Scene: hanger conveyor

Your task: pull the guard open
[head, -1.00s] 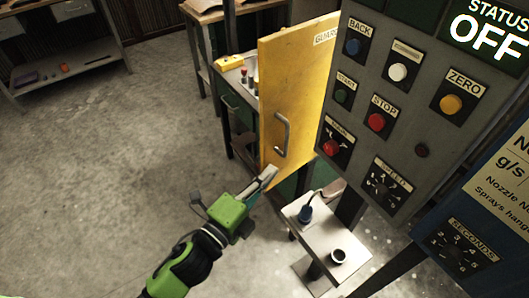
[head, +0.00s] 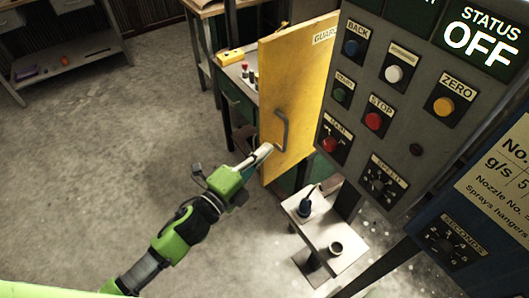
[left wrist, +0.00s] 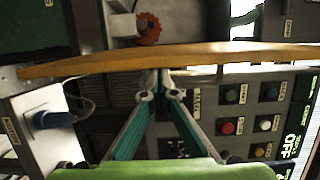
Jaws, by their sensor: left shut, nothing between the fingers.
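The guard (head: 296,85) is a yellow upright panel, labelled at its top right, with a grey bar handle (head: 283,130) low on its face. It stands left of the control panel. My left gripper (head: 268,150) is shut and empty, its tips just below and left of the handle, close to the guard's lower left part. Whether they touch is unclear. In the left wrist view the guard (left wrist: 110,62) shows nearly edge-on as a yellow-orange band just beyond the fingertips (left wrist: 160,88). My right gripper is not in view.
The control panel (head: 398,45) with coloured buttons stands right of the guard; its status display (head: 487,35) reads OFF. Open floor (head: 110,170) lies to the left.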

